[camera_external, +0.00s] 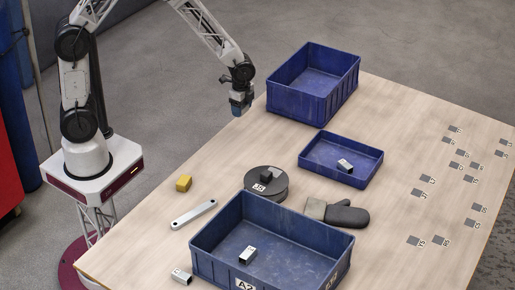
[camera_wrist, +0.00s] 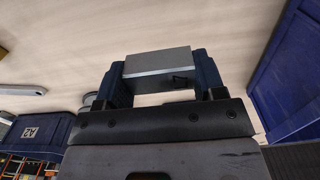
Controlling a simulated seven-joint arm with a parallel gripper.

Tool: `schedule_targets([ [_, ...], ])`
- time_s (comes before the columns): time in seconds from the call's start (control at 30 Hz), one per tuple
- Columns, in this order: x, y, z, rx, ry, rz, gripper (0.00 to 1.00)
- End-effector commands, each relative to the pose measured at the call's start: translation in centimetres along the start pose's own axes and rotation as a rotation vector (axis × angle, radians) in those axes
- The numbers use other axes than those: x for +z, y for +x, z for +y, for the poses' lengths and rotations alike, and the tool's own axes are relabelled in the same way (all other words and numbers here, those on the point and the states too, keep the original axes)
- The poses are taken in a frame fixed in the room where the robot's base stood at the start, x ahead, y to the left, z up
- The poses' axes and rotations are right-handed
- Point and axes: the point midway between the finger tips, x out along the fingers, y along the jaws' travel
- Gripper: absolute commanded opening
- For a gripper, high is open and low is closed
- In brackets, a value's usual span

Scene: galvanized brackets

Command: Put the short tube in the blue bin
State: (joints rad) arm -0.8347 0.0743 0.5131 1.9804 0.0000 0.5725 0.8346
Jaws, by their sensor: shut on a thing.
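My gripper (camera_external: 240,104) is raised near the table's far left edge, just left of the deep back blue bin (camera_external: 296,103). In the wrist view my gripper (camera_wrist: 158,80) is shut on a grey rectangular short tube (camera_wrist: 158,62), held crosswise between the two dark blue fingers. The held tube is hard to make out in the external view. The back bin shows at right in the wrist view (camera_wrist: 292,75) and looks empty. A labelled blue bin (camera_external: 220,262) at the front holds one short tube (camera_external: 248,255). A shallow blue bin (camera_external: 325,172) holds another (camera_external: 345,166).
Another metal tube (camera_external: 181,276) lies at the front table edge. A yellow block (camera_external: 184,183), a flat wrench-like bar (camera_external: 193,214), a dark round disc (camera_external: 275,187) with a block on it, and a dark glove (camera_external: 345,215) lie mid-table. Small marked tags lie at right.

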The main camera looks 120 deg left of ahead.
Motion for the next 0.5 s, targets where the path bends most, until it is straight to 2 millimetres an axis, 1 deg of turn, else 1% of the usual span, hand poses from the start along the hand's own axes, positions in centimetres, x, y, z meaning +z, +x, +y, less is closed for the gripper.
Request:
schedule_targets([
  [0.2,0.0,-2.8,0.0,-0.001,0.000,0.001,0.39],
  [0.5,-0.1,-5.8,-0.1,0.000,0.000,0.000,0.39],
])
